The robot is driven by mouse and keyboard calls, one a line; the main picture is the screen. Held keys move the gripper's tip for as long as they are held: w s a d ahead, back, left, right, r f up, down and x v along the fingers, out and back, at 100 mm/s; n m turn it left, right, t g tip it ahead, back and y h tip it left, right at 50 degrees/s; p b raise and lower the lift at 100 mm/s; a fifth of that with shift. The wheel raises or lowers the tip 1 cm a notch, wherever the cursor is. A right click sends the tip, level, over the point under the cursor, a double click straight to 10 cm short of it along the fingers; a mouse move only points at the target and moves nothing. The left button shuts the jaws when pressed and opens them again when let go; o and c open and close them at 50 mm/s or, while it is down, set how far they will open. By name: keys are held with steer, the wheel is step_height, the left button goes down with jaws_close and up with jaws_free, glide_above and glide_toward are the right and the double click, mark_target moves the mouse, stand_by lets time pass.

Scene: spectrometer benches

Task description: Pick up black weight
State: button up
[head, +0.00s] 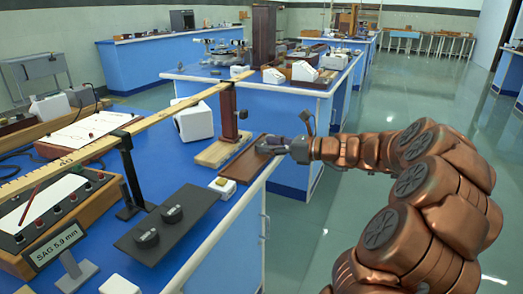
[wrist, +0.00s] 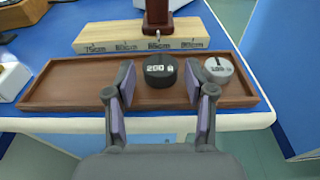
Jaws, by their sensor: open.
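The black weight (wrist: 160,70), a short cylinder marked 200 g, sits on the wooden tray (wrist: 65,88) in the wrist view. My gripper (wrist: 157,88) is open, with a padded finger on each side of the near part of the weight; I cannot tell whether either touches it. In the head view my gripper (head: 283,145) is over the right end of the tray (head: 240,163) and hides the weight there. A grey-white weight (wrist: 217,69) with a small top knob stands on the tray just right of the black one.
A wooden block (wrist: 140,37) with printed labels lies behind the tray, bearing a dark red post (head: 228,112). A long wooden beam (head: 100,145) crosses the bench. The floor right of the bench is clear.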

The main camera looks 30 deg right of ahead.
mark_target(263, 144)
steer(key=shift+b+x, duration=0.3)
steer(key=shift+x, duration=1.25)
jaws_close()
steer(key=shift+r, duration=0.1)
